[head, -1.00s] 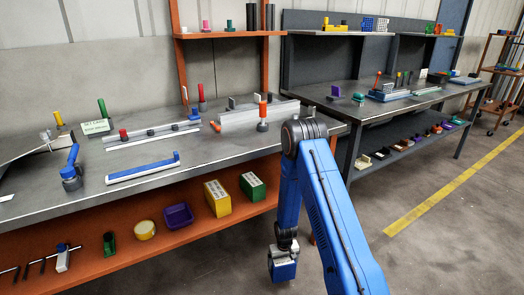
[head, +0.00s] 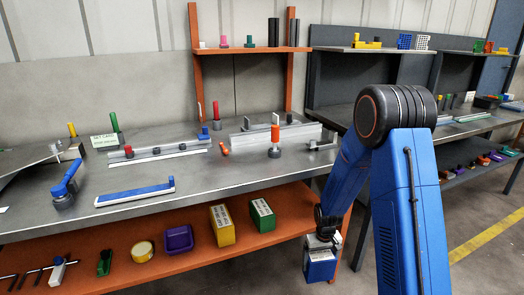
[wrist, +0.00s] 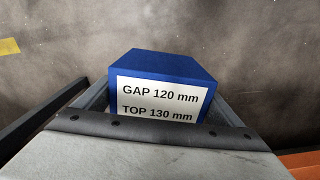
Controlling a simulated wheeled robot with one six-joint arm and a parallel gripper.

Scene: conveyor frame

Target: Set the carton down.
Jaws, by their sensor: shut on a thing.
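The carton (wrist: 165,66) is a blue box with a white label reading "GAP 120 mm" and "TOP 130 mm" in the wrist view. It also shows in the head view (head: 320,270), low and just right of the orange lower shelf. My gripper (head: 322,240) is shut on the carton and points down. In the wrist view its jaws lie along both sides of the box, and the floor shows beyond it. The carton hangs in the air in front of the bench's right end. The fingertips are partly hidden.
The orange lower shelf (head: 180,262) holds a yellow box (head: 222,226), a green box (head: 262,215), a purple bin (head: 178,239) and a yellow roll (head: 144,251). The grey bench top (head: 235,178) above carries rails and handles. A second bench stands at the right.

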